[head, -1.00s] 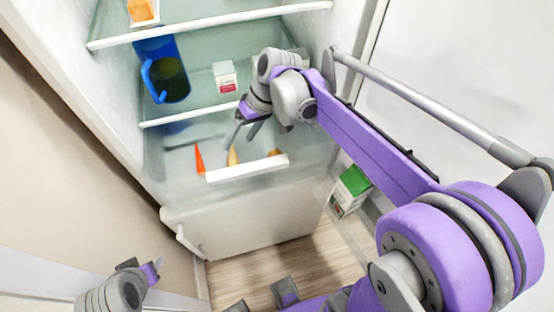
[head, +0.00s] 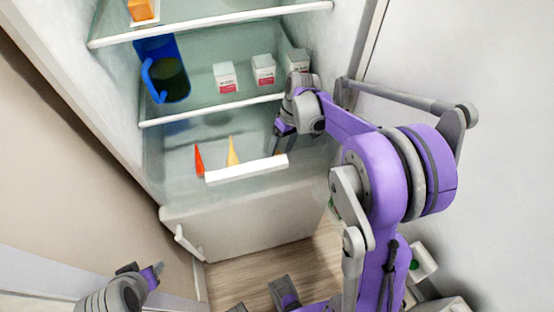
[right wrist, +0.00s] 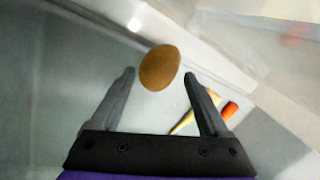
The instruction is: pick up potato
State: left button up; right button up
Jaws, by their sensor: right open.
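The brown oval potato (right wrist: 160,67) shows in the right wrist view, just beyond and between the fingertips of my right gripper (right wrist: 160,75). The gripper is open, with one finger on each side and nothing held. In the head view my right gripper (head: 284,138) reaches into the lowest fridge compartment, at its right side, and mostly hides the potato. My left gripper (head: 142,272) is at the lower left, outside the fridge, and its jaw opening is unclear.
Above, a shelf (head: 208,110) holds a blue jug (head: 165,72) and several small white-and-red boxes (head: 264,70).

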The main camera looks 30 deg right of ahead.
jog(key=shift+x, duration=1.3)
jog(key=c, duration=1.2)
